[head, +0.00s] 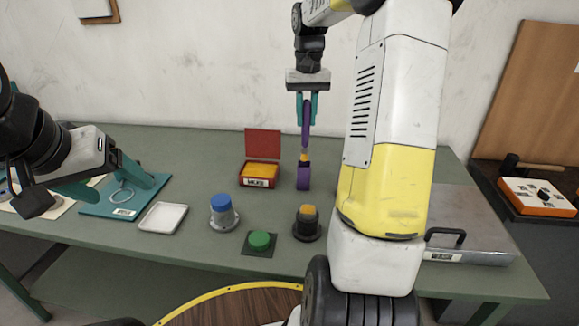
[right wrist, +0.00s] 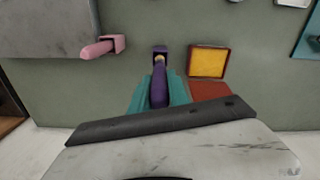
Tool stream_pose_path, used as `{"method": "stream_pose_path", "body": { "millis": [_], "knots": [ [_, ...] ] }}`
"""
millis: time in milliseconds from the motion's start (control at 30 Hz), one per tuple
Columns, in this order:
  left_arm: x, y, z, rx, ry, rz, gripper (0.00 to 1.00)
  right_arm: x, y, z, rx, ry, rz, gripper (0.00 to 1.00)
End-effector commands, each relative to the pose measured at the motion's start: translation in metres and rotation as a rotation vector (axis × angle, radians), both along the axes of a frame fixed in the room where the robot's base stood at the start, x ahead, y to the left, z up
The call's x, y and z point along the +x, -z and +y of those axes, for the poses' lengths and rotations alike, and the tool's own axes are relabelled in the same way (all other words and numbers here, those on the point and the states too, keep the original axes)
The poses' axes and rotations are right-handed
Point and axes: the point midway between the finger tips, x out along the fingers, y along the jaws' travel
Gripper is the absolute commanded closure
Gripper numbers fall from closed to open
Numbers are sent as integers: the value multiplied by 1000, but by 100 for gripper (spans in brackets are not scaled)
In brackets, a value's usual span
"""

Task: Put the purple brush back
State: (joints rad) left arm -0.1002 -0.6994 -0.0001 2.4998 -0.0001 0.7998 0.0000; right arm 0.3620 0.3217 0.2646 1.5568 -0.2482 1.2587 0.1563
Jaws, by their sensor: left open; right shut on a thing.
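The purple brush (head: 304,145) hangs upright with its head down in the head view. My right gripper (head: 307,97) is shut on its upper handle. The brush also shows in the right wrist view (right wrist: 159,90), between the teal fingers. Its lower end is over the table's back half, left of my right forearm; I cannot tell whether it touches the table. My left gripper (head: 108,186) is open at the left, over a teal board (head: 99,209) with a ring on it.
A red open box with a yellow pad (head: 262,172) stands left of the brush. In front are a blue-capped pot (head: 222,211), an orange-topped pot (head: 307,221), a green button (head: 259,241) and a white tray (head: 163,217). A pink-handled thing (right wrist: 98,49) lies beside a grey case (head: 470,229).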

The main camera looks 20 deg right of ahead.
Motion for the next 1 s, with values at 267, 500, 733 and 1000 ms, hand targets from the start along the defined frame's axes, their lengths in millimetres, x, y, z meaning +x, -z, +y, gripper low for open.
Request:
{"method": "stream_pose_path", "body": {
  "millis": [267, 500, 733, 1000],
  "knots": [
    [0, 0, 0, 0, 0, -1, 24, -1, 41, 1, -5, -5, 12, 100],
    [0, 0, 0, 0, 0, 0, 24, 0, 66, 1, -5, -4, 8, 100],
    [0, 0, 0, 0, 0, 0, 24, -1, 95, 1, -4, -5, 10, 100],
    [0, 0, 0, 0, 0, 0, 24, 0, 101, 1, -5, -4, 6, 100]
  ]
}}
